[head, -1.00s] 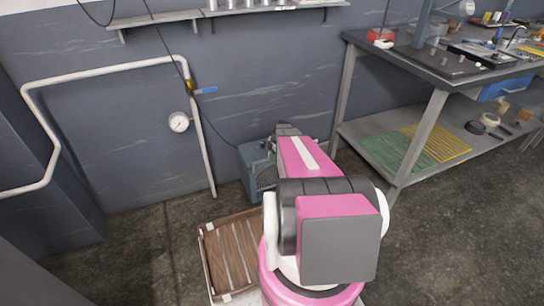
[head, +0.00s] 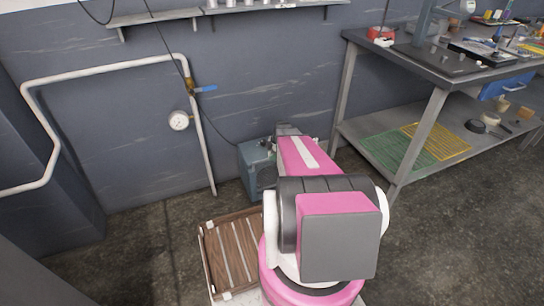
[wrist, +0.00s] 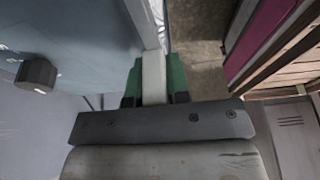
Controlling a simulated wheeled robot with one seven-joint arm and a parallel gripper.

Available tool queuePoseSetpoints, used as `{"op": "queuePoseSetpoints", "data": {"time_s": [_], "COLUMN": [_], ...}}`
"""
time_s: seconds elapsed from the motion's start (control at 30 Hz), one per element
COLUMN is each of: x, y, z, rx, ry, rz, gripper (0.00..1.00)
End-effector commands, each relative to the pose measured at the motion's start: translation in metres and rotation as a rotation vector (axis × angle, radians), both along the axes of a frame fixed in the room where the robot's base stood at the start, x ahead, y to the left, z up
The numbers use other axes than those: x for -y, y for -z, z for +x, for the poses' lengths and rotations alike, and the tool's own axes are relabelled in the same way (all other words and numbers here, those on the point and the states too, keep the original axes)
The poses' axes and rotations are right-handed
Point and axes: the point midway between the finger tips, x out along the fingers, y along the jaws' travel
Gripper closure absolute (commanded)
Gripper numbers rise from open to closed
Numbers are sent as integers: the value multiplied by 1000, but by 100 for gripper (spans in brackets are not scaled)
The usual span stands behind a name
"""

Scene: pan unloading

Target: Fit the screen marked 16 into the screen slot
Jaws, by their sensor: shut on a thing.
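My gripper (wrist: 155,88) shows in the wrist view with its green fingertips shut on a narrow pale bar (wrist: 153,72). I take this bar to be the edge of the screen; no number is readable on it. A blue-grey box-shaped machine with a dark knob (wrist: 37,74) fills the left of the wrist view, close beside the fingertips. In the head view a blue-grey machine (head: 256,165) stands on the floor by the wall. My pink and white arm reaches toward it and hides my gripper. I cannot make out the screen slot.
A wooden slatted crate (head: 203,262) lies on the floor left of my arm. A metal workbench (head: 430,65) stands at the right, with green (head: 400,150) and yellow (head: 443,143) grids on its lower shelf. A pipe with a gauge (head: 178,121) runs along the wall.

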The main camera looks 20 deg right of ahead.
Motion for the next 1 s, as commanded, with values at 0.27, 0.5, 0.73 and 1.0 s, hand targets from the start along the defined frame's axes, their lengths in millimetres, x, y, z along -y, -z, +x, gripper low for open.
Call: {"op": "queuePoseSetpoints", "data": {"time_s": [0.27,0.5,0.73,1.0], "x": [0,0,0,0], "y": [3,6,9,12], "z": [0,0,0,0], "rx": [0,0,0,0], "ry": [0,0,0,0], "rz": [0,0,0,0], "gripper": [100,100,100,100]}}
